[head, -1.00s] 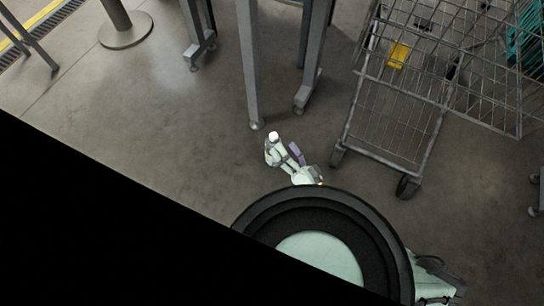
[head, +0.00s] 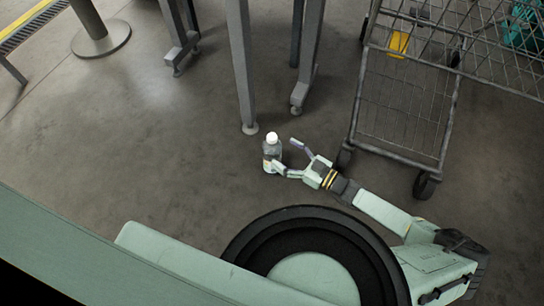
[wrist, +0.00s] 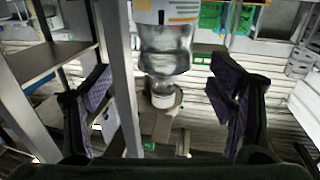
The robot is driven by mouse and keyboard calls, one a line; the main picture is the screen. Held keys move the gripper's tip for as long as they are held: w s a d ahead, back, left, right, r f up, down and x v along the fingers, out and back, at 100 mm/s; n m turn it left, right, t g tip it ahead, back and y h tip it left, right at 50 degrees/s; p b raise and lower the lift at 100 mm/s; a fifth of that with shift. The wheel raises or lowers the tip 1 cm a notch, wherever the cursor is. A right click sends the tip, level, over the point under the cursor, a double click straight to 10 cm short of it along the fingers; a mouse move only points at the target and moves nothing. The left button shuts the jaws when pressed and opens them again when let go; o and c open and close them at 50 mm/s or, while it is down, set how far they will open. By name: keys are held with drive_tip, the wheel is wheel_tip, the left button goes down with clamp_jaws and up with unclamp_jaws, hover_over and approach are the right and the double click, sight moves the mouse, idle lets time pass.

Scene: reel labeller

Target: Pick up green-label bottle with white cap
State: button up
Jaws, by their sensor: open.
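A clear bottle with a white cap (head: 272,152) stands upright on the floor in the head view. In the wrist view the bottle (wrist: 165,48) appears upside down at top centre, its cap pointing down. Its label is partly cut off there; it looks white with an orange band, and I cannot make out green. My gripper (head: 286,156) is open just right of the bottle, with one finger near its lower right side. In the wrist view my gripper (wrist: 162,82) has its fingers spread either side of the bottle, with gaps visible on both sides.
A grey table leg (head: 243,75) stands on the floor just behind the bottle. A wire cart (head: 403,110) with a yellow item (head: 399,44) is at the right. A round post base (head: 101,38) is at far left. Floor left of the bottle is clear.

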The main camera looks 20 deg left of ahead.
sight(272, 148)
drive_tip(key=x, duration=0.3)
drive_tip(key=b+x, duration=0.1)
drive_tip(key=shift+s+a+f, duration=0.2)
drive_tip(key=shift+s+a, duration=0.05)
drive_tip(key=shift+w+a, duration=0.15)
drive_tip(key=shift+a, duration=0.35)
drive_tip(key=shift+c, duration=0.5)
drive_tip(key=shift+r, duration=0.1)
clamp_jaws()
